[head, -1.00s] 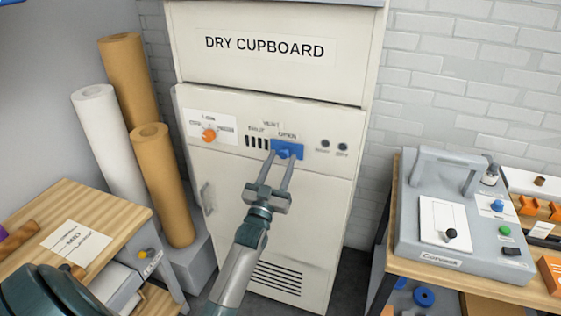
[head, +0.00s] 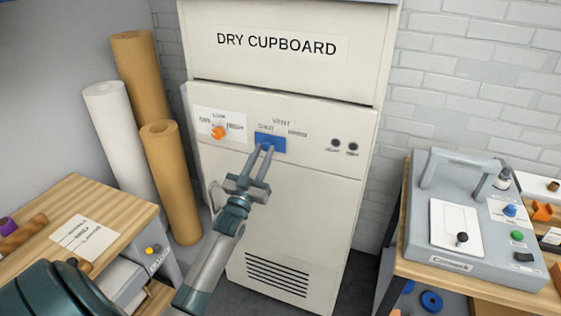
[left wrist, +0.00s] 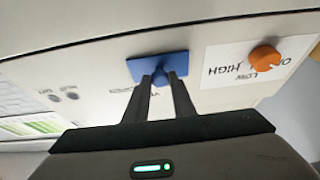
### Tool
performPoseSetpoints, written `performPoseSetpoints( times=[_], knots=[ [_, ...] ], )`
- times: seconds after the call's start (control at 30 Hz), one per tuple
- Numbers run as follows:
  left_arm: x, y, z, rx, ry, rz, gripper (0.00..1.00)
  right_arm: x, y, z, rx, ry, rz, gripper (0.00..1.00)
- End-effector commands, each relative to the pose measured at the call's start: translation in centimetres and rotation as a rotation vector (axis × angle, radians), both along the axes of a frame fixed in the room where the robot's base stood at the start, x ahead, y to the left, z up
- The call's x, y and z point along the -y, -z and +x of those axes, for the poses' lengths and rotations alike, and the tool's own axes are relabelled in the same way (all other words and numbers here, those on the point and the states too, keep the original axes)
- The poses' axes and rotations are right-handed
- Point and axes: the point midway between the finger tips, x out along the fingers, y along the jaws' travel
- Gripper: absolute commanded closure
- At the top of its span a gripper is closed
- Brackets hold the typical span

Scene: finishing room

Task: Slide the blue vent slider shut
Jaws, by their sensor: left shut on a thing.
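The blue vent slider (head: 270,142) is on the front panel of the dry cupboard (head: 310,215), below the word VENT. It sits at the left, SHUT end of its track and no dark slots show beside it. My left gripper (head: 266,149) is shut on the slider's knob, which the fingertips mostly hide. In the left wrist view the blue slider (left wrist: 158,66) shows between and behind the fingertips (left wrist: 160,78). My right gripper does not show.
An orange knob (head: 218,132) is left of the slider and two dark buttons (head: 344,145) are to its right. Paper rolls (head: 170,180) stand left of the cupboard. A wooden bench (head: 75,205) is at left; a grey machine (head: 470,215) stands on a table at right.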

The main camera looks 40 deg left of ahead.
Motion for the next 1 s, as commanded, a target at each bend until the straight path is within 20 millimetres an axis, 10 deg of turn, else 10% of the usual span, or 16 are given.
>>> performPoseSetpoints(
  times=[0.43,0.47,0.53,1.0],
  knots=[
    [-1.9,0.1,-0.5,-0.002,-0.001,-0.002,1.00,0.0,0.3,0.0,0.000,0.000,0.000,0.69],
    [-1.9,0.1,-0.5,-0.002,-0.001,-0.002,0.72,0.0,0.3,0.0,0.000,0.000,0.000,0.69],
    [-1.9,0.1,-0.5,-0.002,-0.001,-0.002,0.58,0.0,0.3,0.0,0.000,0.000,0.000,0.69],
    [-1.6,0.4,-1.0,-0.001,0.001,-0.002,0.58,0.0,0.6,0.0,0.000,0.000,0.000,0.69]
  ],
)
